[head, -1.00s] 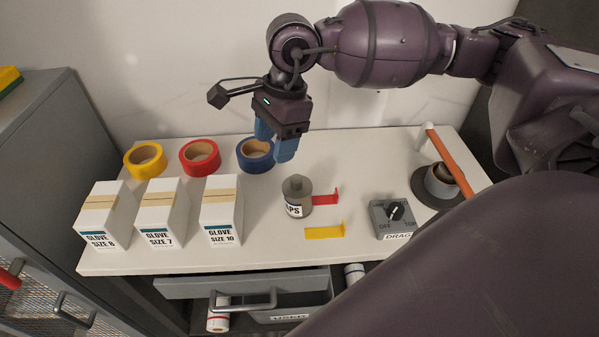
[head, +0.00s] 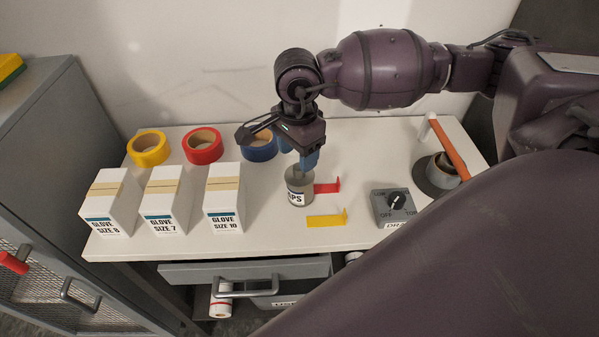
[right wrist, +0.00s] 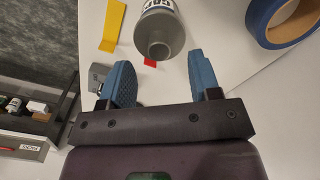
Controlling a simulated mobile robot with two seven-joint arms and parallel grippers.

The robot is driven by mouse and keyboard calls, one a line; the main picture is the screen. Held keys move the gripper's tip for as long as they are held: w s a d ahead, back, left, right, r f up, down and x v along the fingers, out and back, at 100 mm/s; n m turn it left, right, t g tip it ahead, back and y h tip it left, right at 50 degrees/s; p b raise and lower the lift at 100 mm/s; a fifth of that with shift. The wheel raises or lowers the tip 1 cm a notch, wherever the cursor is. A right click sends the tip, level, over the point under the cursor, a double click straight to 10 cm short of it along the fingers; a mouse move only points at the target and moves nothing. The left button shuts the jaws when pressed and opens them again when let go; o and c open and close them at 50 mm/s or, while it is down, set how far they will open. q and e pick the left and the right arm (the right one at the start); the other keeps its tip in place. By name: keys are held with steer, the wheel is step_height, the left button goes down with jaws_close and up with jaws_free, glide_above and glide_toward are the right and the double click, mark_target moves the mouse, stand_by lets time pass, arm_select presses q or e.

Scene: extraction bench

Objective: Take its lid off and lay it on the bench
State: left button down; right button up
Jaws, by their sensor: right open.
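A grey jar (head: 298,192) with a white label, its visible letters reading "APS", stands upright on the white bench (head: 262,222). Its grey lid (head: 294,173) is on it and partly hidden by my gripper in the head view. My right gripper (head: 298,157) is open and empty, with blue fingers just above the jar's top. In the right wrist view, the jar (right wrist: 160,22) and the raised knob of its lid (right wrist: 158,50) show beyond the open fingers (right wrist: 160,66), between them in the picture. My left gripper is not in view.
Yellow (head: 149,148), red (head: 203,146) and blue (head: 259,146) tape rolls lie at the back. Several glove boxes (head: 225,200) stand left. Red (head: 327,187) and yellow (head: 327,220) strips and a dial box (head: 392,208) are right of the jar. An open drawer (head: 245,270) is below.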

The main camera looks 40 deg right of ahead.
steer(key=shift+d+f, duration=0.1)
steer(key=shift+f, duration=1.7)
steer(key=shift+c, duration=0.3)
steer(key=c, duration=0.9)
